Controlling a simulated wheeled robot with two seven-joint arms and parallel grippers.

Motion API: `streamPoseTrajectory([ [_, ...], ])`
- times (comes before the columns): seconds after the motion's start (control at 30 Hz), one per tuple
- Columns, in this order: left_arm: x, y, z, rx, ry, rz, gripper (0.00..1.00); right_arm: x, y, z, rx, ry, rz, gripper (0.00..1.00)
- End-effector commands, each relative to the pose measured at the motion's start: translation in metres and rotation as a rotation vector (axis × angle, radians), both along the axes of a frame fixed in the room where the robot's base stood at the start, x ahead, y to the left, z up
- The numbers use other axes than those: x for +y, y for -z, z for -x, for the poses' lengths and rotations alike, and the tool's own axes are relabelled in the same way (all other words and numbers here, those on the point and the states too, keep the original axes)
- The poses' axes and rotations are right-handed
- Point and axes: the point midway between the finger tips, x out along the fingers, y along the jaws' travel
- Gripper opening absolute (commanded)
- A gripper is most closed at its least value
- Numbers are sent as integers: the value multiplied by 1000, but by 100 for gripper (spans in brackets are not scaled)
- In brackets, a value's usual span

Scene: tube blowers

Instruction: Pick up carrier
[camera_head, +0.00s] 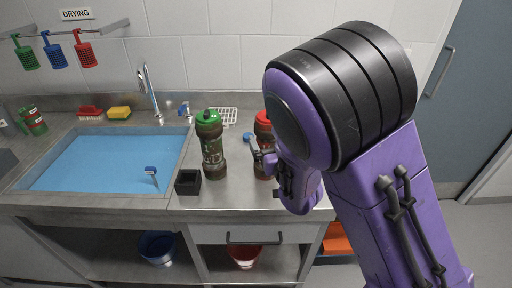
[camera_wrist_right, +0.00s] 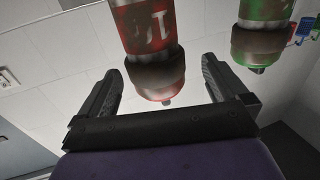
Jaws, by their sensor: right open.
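A red-topped carrier (camera_head: 262,127), smeared brown, stands upright on the steel counter. My right gripper (camera_head: 260,160) is at its right side and hides part of its body. In the right wrist view the red carrier (camera_wrist_right: 150,32) shows between the two open fingers of my right gripper (camera_wrist_right: 161,72), and no grip on it shows. A green-topped carrier (camera_head: 210,145), also smeared brown, stands upright to its left. The green carrier shows at the upper right of the wrist view (camera_wrist_right: 262,30). My left gripper is not in view.
A sink (camera_head: 105,160) of blue water lies at the left. A small black box (camera_head: 188,182) stands beside the green carrier, near the front edge. A tap (camera_head: 149,92) rises behind the sink. Red and blue buckets (camera_head: 158,246) sit below. Baskets (camera_head: 85,55) hang under a DRYING sign.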

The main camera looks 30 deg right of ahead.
Motion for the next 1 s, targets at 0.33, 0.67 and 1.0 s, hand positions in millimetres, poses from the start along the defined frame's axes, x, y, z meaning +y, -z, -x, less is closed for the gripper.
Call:
streamPoseTrajectory([
  [0.33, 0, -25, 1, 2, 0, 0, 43, -17, -5, -52, 6, 6, -2, 100],
  [0.67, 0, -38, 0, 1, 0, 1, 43, -24, 0, -91, 8, 1, -1, 100],
  [1.0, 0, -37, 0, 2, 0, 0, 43, -23, 0, -91, 8, 1, -1, 32],
])
